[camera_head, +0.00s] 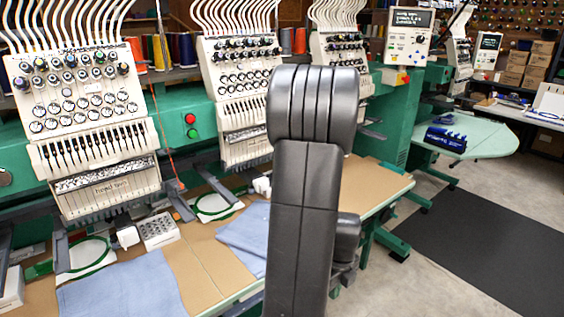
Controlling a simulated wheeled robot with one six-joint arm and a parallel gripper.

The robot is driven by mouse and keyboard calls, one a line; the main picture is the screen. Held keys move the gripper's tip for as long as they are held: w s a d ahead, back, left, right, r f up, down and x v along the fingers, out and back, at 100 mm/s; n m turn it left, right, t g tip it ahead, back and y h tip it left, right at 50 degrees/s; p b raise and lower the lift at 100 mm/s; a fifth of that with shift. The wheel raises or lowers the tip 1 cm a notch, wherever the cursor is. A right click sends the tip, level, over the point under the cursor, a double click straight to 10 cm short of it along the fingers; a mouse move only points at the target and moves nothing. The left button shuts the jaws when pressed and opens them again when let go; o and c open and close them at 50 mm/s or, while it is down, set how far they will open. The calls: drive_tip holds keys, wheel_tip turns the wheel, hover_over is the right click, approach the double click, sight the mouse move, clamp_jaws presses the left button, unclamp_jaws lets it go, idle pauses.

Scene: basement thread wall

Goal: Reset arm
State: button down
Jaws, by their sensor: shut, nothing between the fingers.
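My arm stands up in the middle of the camera_head view, a dark link rising to a ribbed, rounded joint. My gripper is not visible in this view. The arm hides part of the embroidery machine and the worktable (205,275) behind it.
Several embroidery heads (95,120) stand along a green machine behind the worktable. Blue cloth (125,288), green hoops (85,258) and a white perforated box (158,231) lie on the table. A pale green table (485,140) stands at right. Floor around the black mat (490,245) is clear.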

drive_tip(key=shift+r, duration=2.5)
